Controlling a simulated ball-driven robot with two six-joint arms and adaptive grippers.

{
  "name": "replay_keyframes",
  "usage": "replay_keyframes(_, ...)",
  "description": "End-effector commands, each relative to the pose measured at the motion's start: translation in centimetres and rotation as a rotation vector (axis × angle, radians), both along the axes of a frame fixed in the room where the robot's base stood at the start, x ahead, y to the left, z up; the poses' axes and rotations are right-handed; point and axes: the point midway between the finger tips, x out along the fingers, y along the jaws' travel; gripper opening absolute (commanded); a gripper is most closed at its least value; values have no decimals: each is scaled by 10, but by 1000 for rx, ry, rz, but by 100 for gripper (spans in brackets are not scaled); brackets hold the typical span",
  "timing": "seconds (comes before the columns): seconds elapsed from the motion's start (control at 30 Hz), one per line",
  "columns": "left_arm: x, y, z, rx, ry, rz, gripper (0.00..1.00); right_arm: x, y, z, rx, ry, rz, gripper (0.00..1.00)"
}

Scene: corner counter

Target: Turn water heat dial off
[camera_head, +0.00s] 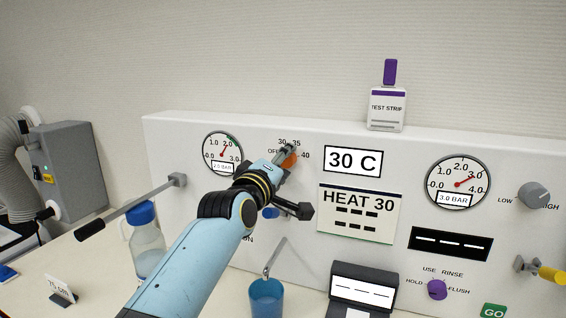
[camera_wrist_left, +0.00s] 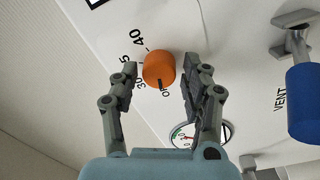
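The orange heat dial (camera_head: 289,160) sits on the white panel, partly hidden by my left gripper in the head view. Its labels read OFF, 30, 35 and 40. In the left wrist view the dial (camera_wrist_left: 158,68) is between the two grey fingertips of my left gripper (camera_wrist_left: 160,78), with a gap on each side. The gripper is open around it and does not appear to touch it. A dark mark shows on the dial's lower edge near the OFF label; the exact pointer setting is hard to read. My right gripper is not in view.
The display (camera_head: 353,160) reads 30 C, and a card (camera_head: 357,214) reads HEAT 30. A pressure gauge (camera_head: 222,153) is left of the dial. A blue knob (camera_wrist_left: 305,103) marked VENT is nearby. A blue cup (camera_head: 266,299) and a bottle (camera_head: 147,245) stand below.

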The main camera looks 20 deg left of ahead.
Motion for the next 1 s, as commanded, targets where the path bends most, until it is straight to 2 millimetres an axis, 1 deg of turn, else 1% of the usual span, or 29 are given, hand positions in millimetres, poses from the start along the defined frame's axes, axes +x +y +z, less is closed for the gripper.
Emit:
replay_keyframes(0.23, 0, 0, 0, 1, 0, 0, 56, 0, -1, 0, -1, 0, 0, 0)
replay_keyframes(0.3, -1, 0, 0, 1, 0, 0, 56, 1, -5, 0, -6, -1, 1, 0)
replay_keyframes(0.37, -3, 0, 0, 1, 0, 0, 56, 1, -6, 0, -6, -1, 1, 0)
replay_keyframes(0.43, -10, 0, -1, 0, 1, 0, 56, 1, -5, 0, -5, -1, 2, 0)
replay_keyframes(0.57, -35, 2, -2, 0, 1, 0, 56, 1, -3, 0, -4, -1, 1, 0)
replay_keyframes(0.7, -68, 4, -3, -1, 2, 0, 56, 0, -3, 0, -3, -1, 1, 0)
replay_keyframes(0.8, -89, 5, -4, 0, 2, 1, 56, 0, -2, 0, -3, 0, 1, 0)
replay_keyframes(0.9, -104, 6, -4, 1, 2, 1, 56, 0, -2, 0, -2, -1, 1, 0)
replay_keyframes(1.0, -114, 7, -4, 0, 1, 0, 56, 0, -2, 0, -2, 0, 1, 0)
